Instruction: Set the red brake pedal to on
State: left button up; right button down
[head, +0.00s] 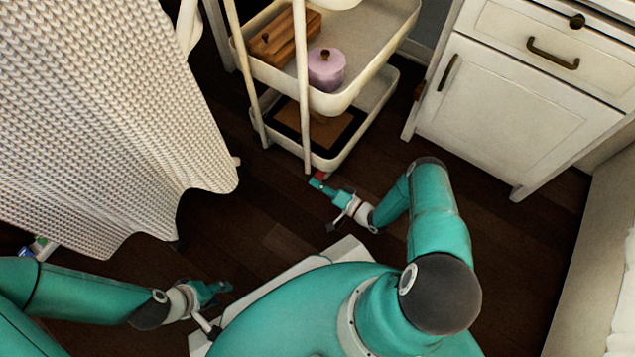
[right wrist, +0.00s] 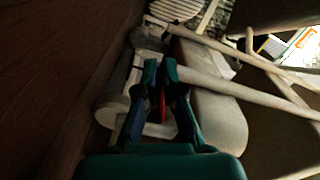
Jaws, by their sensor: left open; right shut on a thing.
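The red brake pedal (head: 320,175) is a small red piece low at the near foot of the white trolley (head: 340,103). In the right wrist view the red pedal (right wrist: 161,103) shows as a thin strip between my fingers, beside a caster wheel. My right gripper (head: 317,182) is at the pedal, close to the floor, and its fingers (right wrist: 162,75) are closed around it. The fingers hide much of the pedal, so its on or off position cannot be told. My left gripper (head: 222,290) is open and empty above the floor at the lower left.
The trolley's shelves hold a wooden box (head: 285,38), a lilac pot (head: 326,69) and a dark-framed board (head: 318,130). A white cabinet (head: 520,105) stands right. A knitted blanket (head: 100,110) hangs left. Dark wooden floor (head: 275,215) is clear between them.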

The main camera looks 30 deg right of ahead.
jog(key=shift+w+d+f, duration=0.1)
dwell(0.3)
jog(key=c, duration=1.6)
grip_release()
